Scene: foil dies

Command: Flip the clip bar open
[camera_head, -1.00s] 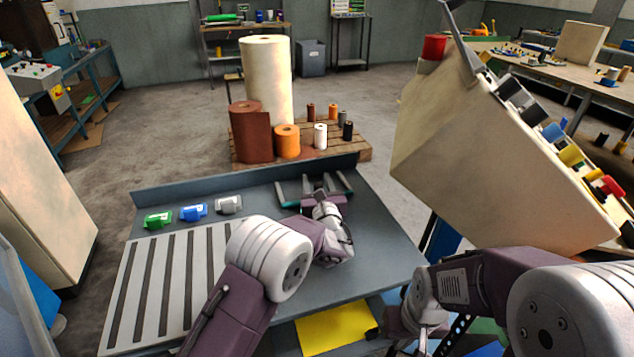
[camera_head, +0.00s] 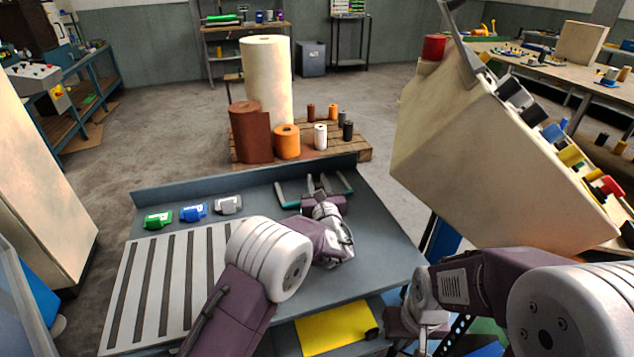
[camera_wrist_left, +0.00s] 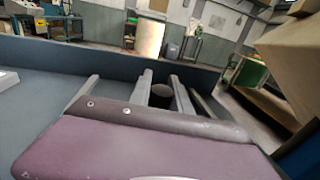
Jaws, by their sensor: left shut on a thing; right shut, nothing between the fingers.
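My left gripper (camera_head: 317,180) is over the back of the grey-blue bench. In the left wrist view its two grey fingers (camera_wrist_left: 164,80) are shut on a small dark rounded piece (camera_wrist_left: 162,92), which looks like the grip of the clip bar. Grey arms with teal ends, seemingly part of the clip bar (camera_head: 281,192), stand on both sides of the fingers; the left one shows in the left wrist view (camera_wrist_left: 82,92). My gripper body hides the middle of the bar. My right gripper (camera_head: 403,322) is low at the front right; its fingers are mostly hidden.
The bench (camera_head: 370,245) has a raised back edge and a slotted plate (camera_head: 150,290) at left. A green (camera_head: 158,220), a blue (camera_head: 193,212) and a grey (camera_head: 228,205) block lie behind the plate. Foil rolls stand on a pallet behind. A large beige tilted box (camera_head: 480,150) is at right.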

